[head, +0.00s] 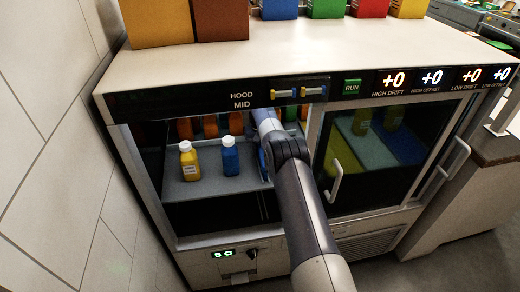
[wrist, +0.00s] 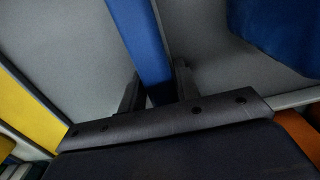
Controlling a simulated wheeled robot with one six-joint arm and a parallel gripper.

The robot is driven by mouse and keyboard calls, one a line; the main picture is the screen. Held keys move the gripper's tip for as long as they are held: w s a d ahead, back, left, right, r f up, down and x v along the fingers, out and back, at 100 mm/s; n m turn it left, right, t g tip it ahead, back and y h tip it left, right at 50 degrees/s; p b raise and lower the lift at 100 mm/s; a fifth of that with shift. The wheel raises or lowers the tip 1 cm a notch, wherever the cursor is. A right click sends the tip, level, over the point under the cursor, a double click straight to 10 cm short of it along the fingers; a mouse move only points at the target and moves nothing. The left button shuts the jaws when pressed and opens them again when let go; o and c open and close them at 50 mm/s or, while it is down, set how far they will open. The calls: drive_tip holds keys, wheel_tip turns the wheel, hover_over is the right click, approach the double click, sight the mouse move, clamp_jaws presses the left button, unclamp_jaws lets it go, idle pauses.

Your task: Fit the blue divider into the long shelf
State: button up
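The blue divider shows in the wrist view (wrist: 140,38) as a long blue strip running up from between my fingertips. My gripper (wrist: 158,90) has one dark finger on each side of it and appears closed on it. In the head view a thin blue edge, likely the divider (head: 262,163), stands beside my arm at the right part of the grey shelf (head: 211,178) inside the left bay. My forearm hides the gripper there. Grey surface fills both sides of the strip in the wrist view. Whether the divider touches the shelf or sits in a slot cannot be told.
A yellow bottle (head: 189,160) and a blue bottle (head: 230,156) stand on the shelf left of my arm. Orange items (head: 208,126) line the back. The bay's top panel (head: 180,104) is above; a closed glass door (head: 375,160) is at right.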

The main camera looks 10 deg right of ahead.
drive_tip(key=o, duration=0.4)
drive_tip(key=shift+r+p, duration=2.1)
drive_tip(key=shift+r, duration=1.45)
drive_tip(key=shift+a+f, duration=0.1)
